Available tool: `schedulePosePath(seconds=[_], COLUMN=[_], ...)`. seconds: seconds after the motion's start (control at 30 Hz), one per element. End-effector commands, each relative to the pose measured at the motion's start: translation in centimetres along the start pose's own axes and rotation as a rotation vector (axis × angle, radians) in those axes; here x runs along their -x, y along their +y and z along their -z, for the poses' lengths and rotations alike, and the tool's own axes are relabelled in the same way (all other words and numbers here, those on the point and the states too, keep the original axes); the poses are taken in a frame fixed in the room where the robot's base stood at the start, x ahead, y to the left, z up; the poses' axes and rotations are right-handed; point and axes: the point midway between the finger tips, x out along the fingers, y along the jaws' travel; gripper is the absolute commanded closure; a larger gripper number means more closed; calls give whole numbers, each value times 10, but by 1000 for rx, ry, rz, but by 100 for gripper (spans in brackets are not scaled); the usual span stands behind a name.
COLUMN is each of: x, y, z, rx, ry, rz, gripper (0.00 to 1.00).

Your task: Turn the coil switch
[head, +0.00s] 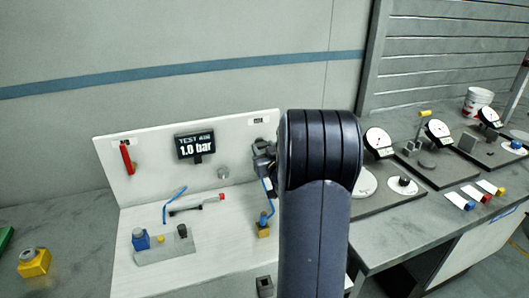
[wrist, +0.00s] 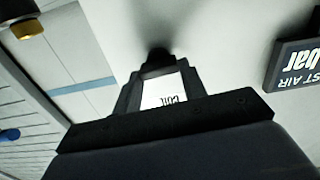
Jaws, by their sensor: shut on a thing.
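My gripper (head: 264,162) is at the right side of the pale upright panel (head: 160,190), with its wrist and arm covering much of that area in the head view. In the wrist view my gripper (wrist: 157,66) is shut on the dark coil switch (wrist: 155,50), which shows as a blurred dark shape at the fingertips. A white label reading "coil" (wrist: 165,90) shows upside down between the fingers. In the head view the switch is hidden behind my gripper, so its angle cannot be told.
A display (head: 195,146) reads "TEST AIR 1.0 bar". A red handle (head: 127,158) is on the panel's left. A grey block (head: 165,250) and blue hoses (head: 172,203) lie on the bench. Dial gauges (head: 378,140) stand on the right bench. A yellow block (head: 34,263) sits far left.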

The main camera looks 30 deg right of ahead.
Motion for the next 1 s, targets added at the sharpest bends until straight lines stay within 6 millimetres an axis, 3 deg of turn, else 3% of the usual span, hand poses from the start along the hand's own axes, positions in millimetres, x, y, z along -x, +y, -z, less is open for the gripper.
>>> schedulePosePath(seconds=[0.6,1.0], x=[0,0], y=[-3,-3], z=[-5,-3], rx=[483,679], ry=[4,1], rz=[-1,0], gripper=[83,83])
